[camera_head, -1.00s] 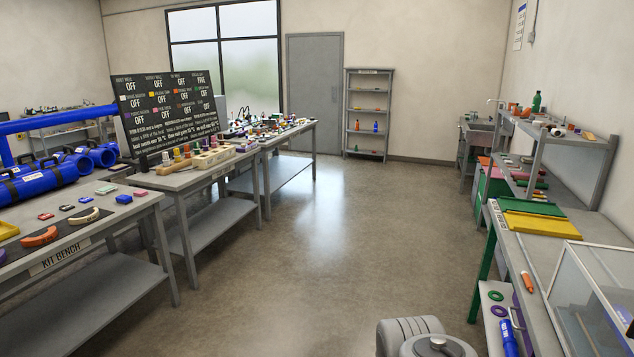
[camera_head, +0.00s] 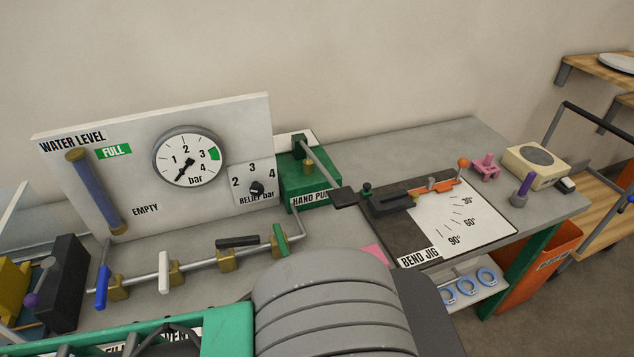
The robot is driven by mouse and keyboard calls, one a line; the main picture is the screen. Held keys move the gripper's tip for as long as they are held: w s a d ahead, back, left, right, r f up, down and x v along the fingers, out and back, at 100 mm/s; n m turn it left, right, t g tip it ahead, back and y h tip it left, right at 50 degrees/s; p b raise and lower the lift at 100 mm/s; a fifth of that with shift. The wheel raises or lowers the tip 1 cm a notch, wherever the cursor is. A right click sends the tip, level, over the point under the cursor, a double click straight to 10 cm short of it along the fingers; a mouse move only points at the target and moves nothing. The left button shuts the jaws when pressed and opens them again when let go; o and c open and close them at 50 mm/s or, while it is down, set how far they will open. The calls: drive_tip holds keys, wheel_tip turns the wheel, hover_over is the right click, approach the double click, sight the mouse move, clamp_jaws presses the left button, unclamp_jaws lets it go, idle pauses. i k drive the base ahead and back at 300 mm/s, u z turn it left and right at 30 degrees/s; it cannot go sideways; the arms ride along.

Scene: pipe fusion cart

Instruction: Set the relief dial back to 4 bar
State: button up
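The relief dial (camera_head: 257,188) is a small black knob on a white plate marked 2, 3, 4 and "RELIEF bar", at the lower right of the white panel (camera_head: 140,208). Its pointer is too small to read surely. The round pressure gauge (camera_head: 188,156) is left of and above it, with a green band past 3. Its black needle points to the lower left, below 1. My gripper is not in view. A grey ribbed part of my own arm fills the bottom middle, below the dial and apart from it.
A blue water level tube (camera_head: 97,192) is at the panel's left. Pipework with blue, white, black and green valve levers (camera_head: 165,272) runs in front. The green hand pump (camera_head: 308,187) stands right of the dial, then the bend jig (camera_head: 465,218). A green-framed unit (camera_head: 228,330) is lower left.

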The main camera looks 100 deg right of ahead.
sight(256, 189)
drive_tip(key=z, duration=3.25)
drive_tip(key=k, duration=1.1)
drive_tip(key=u, duration=0.75)
drive_tip(key=i, duration=1)
drive_tip(key=u, duration=0.05)
